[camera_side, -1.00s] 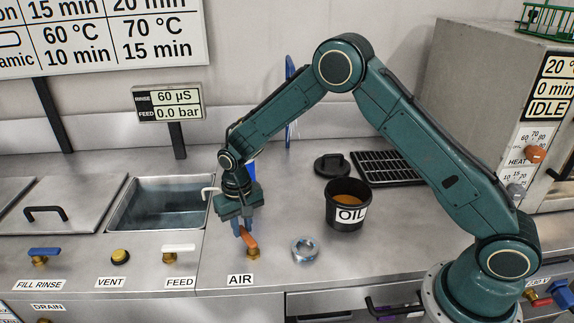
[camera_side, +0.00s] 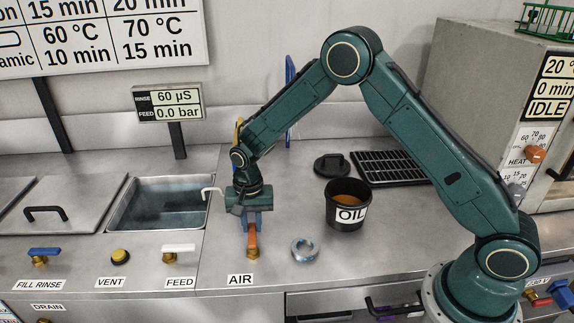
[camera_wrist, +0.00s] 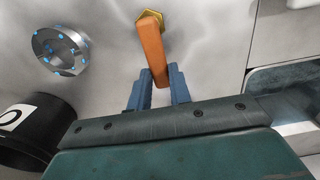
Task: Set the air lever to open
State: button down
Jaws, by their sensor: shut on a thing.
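The air lever (camera_side: 252,240) has an orange handle on a brass fitting, above the AIR label (camera_side: 240,281). The handle now points away from the counter's front edge, toward the back. My gripper (camera_side: 251,221) is over the lever with its blue fingers on either side of the handle's end. In the wrist view the orange lever (camera_wrist: 152,50) runs from its brass nut down between the two fingers of my gripper (camera_wrist: 160,88). My gripper is shut on the handle. The handle's far end is partly hidden by the gripper in the side view.
A metal ring (camera_side: 305,250) lies right of the lever, with the black OIL pot (camera_side: 346,212) behind it. The white feed lever (camera_side: 178,248) and vent knob (camera_side: 120,256) are to the left. A sink basin (camera_side: 128,222) lies behind them. The display reads FEED 0.0 bar.

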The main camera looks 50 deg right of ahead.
aim_at(253, 228)
jog(key=c, duration=1.3)
grip_release()
jog(key=shift+r, duration=0.15)
notch_tip(253, 228, up, 14)
jog(key=shift+f, duration=0.2)
jog(key=shift+d, duration=0.1)
